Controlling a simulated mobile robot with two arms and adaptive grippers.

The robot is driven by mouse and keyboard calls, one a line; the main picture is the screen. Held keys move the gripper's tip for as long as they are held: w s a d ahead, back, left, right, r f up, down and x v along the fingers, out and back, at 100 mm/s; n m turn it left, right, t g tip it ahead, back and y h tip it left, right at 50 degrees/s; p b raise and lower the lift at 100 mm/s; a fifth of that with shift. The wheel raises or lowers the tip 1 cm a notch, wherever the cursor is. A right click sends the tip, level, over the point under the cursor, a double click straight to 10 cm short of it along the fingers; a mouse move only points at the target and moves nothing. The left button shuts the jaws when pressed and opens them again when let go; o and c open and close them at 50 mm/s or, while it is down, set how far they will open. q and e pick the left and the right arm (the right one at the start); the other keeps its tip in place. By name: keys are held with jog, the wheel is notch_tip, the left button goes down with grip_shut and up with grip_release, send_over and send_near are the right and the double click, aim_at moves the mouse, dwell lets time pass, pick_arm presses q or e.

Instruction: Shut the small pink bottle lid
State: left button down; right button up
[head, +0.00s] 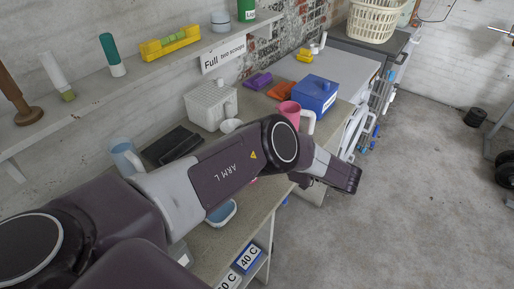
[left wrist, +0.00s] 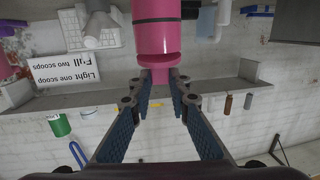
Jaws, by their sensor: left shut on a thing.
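The pink bottle (left wrist: 157,32) is large at the top of the left wrist view, which shows the scene upside down. A dark line runs across it, and its pink lid part (left wrist: 158,60) has an open-looking gap. My left gripper (left wrist: 161,82) is shut on a narrow pink part of the lid, between its blue-padded fingers. In the head view, only a sliver of pink (head: 253,181) shows under my left arm, perhaps the bottle. My arm hides the left gripper's fingertips there. My right gripper is in neither view.
The counter holds a pink jug (head: 288,113), a blue box (head: 316,95), a white basket (head: 210,104), a black case (head: 172,145), a light blue jug (head: 126,157) and a blue tray (head: 222,213). A shelf (head: 130,77) runs above. The floor at right is mostly clear.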

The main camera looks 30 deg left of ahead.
pick_arm(q)
jog(key=shift+w+d+f+y, duration=0.1)
jog(key=shift+d+f+y, duration=0.3)
jog(key=shift+f+y, duration=0.4)
jog(key=c, duration=2.2)
grip_release()
jog(key=o, duration=0.4)
jog(key=shift+w+a, duration=0.1)
jog(key=shift+w, duration=0.15)
jog(key=shift+r, duration=0.15)
jog(key=shift+a+r, duration=0.1)
jog(key=shift+r, duration=0.1)
